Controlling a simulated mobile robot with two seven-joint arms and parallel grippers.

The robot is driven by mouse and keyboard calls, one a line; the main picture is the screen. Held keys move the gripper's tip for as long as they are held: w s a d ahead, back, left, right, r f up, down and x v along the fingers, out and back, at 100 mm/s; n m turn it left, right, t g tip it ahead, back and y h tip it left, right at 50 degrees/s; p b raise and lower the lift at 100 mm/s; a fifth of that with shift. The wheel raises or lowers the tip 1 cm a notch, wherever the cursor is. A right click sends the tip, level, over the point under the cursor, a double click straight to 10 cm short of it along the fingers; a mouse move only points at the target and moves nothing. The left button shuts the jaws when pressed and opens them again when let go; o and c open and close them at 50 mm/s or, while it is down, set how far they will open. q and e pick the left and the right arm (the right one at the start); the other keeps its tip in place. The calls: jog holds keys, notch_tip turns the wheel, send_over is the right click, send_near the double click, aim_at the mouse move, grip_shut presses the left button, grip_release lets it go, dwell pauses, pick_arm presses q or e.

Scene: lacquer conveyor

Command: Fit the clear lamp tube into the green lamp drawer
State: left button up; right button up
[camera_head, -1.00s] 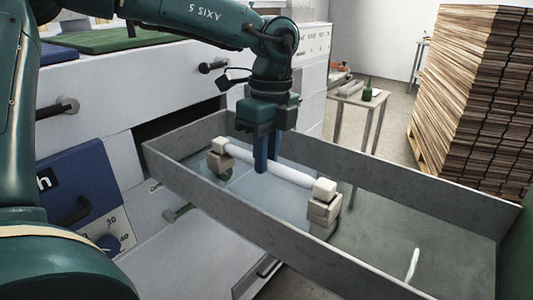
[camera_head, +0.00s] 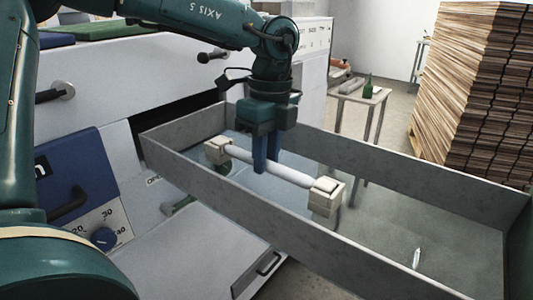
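The tube's ends sit at two cream holder blocks, the left block (camera_head: 217,150) and the right block (camera_head: 326,196). The end caps look down in the blocks, but full seating is hard to tell. My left gripper (camera_head: 266,162) points down over the tube's middle, its blue fingers shut on the tube from both sides. My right gripper is not in view.
A small slender white item (camera_head: 416,258) is in the drawer's right part, otherwise bare there. A white cabinet with a blue panel (camera_head: 82,180) and dial stands left. A small table (camera_head: 360,94) with a green bottle and a stacked wood pile (camera_head: 470,90) stand behind.

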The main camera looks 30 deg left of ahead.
pick_arm(q)
jog(key=o, duration=0.4)
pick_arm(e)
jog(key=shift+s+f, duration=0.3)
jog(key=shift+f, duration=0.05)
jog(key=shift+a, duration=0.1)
pick_arm(q)
jog(key=shift+w+r, duration=0.1)
jog(key=shift+r, duration=0.55)
jog(key=r, duration=0.4)
jog(key=r+p, duration=0.1)
jog(key=r, duration=0.7)
jog(key=shift+w+p, duration=0.3)
jog(key=shift+w, duration=0.1)
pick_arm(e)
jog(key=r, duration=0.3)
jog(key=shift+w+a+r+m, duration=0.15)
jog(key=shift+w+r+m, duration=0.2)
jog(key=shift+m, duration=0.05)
